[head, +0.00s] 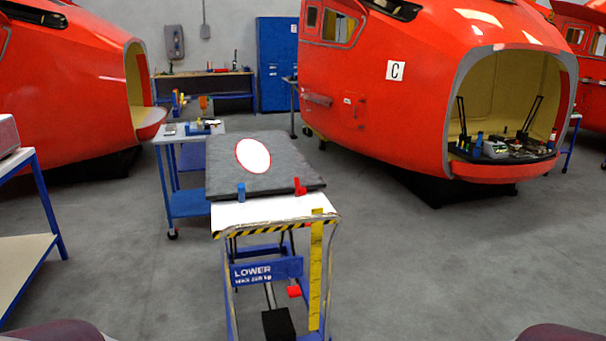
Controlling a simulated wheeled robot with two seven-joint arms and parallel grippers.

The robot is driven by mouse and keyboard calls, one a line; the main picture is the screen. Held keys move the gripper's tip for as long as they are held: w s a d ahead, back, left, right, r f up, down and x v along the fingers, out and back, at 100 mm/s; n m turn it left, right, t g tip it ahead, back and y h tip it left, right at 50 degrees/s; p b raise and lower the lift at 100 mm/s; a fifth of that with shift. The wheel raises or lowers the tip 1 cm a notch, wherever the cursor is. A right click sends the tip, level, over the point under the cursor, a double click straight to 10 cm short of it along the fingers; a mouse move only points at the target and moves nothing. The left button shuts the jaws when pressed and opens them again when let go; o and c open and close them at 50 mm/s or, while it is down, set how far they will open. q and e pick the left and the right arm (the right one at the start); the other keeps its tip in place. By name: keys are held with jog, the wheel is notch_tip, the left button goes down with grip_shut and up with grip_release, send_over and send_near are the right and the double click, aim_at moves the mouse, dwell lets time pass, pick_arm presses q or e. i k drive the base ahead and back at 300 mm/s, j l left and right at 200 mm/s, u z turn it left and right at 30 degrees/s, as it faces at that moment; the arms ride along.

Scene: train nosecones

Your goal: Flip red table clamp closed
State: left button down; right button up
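The red table clamp (300,187) stands at the front right edge of a lift table (270,212) with a white top. A blue clamp (241,191) stands to its left on the same front edge. A dark grey slab (225,165) with a white, red-rimmed oval (253,155) lies on the table behind the clamps. The red clamp is small here, and I cannot tell whether it is open or closed. Neither of my grippers is in view; only rounded dark parts show at the bottom left and bottom right corners.
The lift table has a push handle (228,285), a yellow ruler strip (316,270) and a red pedal (294,291). A blue trolley (187,203) stands behind left, and a blue-framed bench (25,240) at far left. Red nosecones (400,110) flank it. Grey floor (430,270) is clear at right.

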aim_at(300, 191)
jog(key=i+l+z, duration=0.1)
jog(key=i+l, duration=0.2)
jog(key=i, duration=0.2)
jog(key=i+l+z, duration=0.1)
jog(key=i+l, duration=0.2)
jog(key=i, duration=0.25)
jog(key=i+l+z, duration=0.1)
jog(key=i+l, duration=0.15)
jog(key=i, duration=0.25)
jog(key=i+l+z, duration=0.15)
jog(key=i, duration=0.4)
